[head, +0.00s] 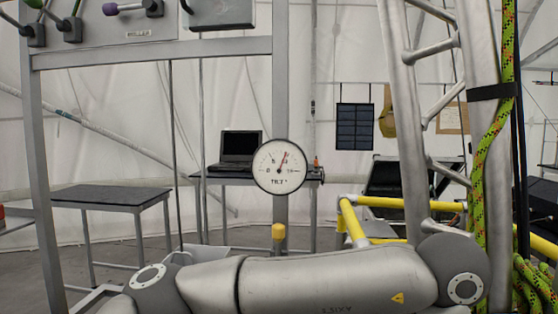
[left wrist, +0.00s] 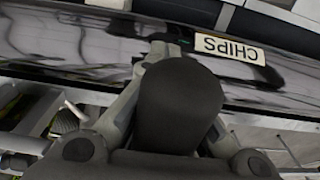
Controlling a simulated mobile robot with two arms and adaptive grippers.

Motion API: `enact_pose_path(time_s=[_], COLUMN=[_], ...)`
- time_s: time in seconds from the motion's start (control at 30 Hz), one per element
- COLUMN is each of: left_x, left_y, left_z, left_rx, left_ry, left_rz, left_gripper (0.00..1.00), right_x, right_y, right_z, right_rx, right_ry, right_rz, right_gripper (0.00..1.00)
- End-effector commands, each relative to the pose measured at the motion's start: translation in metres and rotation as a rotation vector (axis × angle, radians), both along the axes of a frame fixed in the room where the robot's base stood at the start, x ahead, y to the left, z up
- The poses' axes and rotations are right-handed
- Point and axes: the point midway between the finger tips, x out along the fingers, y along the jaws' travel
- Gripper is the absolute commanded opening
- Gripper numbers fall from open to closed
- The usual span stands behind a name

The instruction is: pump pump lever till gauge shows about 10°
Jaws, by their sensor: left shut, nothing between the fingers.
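The round white gauge (head: 280,167), marked TILT, faces me at the middle of the head view. Its red needle points up and slightly right; the small numerals are hard to read. Below it stands a yellow-tipped post (head: 278,232), perhaps the pump lever; its lower part is hidden behind my arm. My left gripper (left wrist: 168,48) shows in the left wrist view, shut and empty, over a shiny black surface (left wrist: 80,52). A dark block of the gripper hides part of its fingers. Neither gripper shows in the head view.
A CHIPS label (left wrist: 230,49) lies near the left fingertips. A grey table (head: 110,197) stands left and a laptop (head: 237,148) behind the gauge. Yellow rails (head: 385,202), a metal truss (head: 408,120) and a green rope (head: 488,150) crowd the right.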

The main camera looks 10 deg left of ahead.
Motion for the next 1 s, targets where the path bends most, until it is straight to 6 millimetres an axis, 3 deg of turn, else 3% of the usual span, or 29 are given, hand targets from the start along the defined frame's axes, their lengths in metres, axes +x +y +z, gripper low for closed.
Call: enact_pose_path(time_s=[0.33, 0.77, 1.0], left_x=[0.007, 0.007, 0.011], left_y=[0.0, 0.0, 0.0], left_z=[0.035, 0.039, 0.054], left_rx=[-0.006, -0.007, -0.007], left_ry=[-0.013, -0.015, -0.015], left_rz=[0.011, 0.011, 0.012], left_gripper=[0.0, 0.0, 0.0], right_x=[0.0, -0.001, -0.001], right_y=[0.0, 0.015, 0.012], right_z=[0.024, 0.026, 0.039], right_rx=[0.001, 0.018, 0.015], right_ry=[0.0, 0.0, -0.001], right_rz=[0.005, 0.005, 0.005], right_gripper=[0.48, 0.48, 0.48])
